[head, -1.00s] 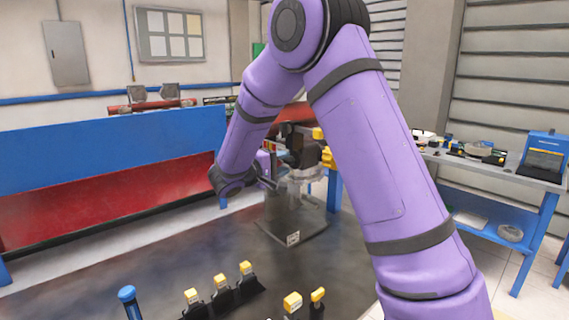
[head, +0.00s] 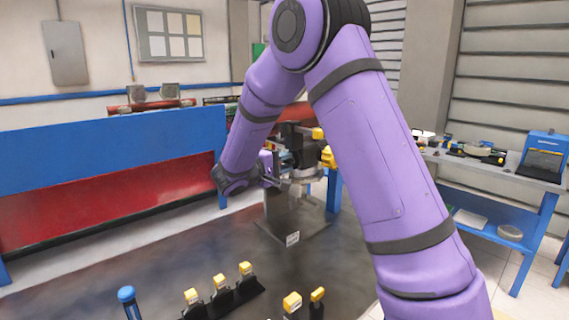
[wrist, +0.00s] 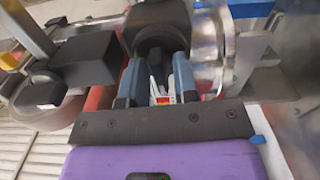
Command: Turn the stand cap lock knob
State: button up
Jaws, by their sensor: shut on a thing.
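A black block (wrist: 158,14) surrounds or backs the knob.
A shiny metal cylinder (wrist: 212,48) is close on the right in the wrist view, and a black box-shaped part (wrist: 86,60) on the left. In the head view, several yellow-topped pieces (head: 220,283) stand in front. A side bench (head: 478,170) is at right.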

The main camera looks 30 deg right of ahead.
jog(key=n, duration=1.3)
jog(key=shift+n, duration=2.3)
jog(key=o, duration=0.6)
jog(key=shift+o, duration=0.2)
jog(key=shift+a, duration=0.1)
jog(key=s+a, duration=0.2)
jog(key=a, duration=0.8)
jog(key=shift+a, duration=0.25)
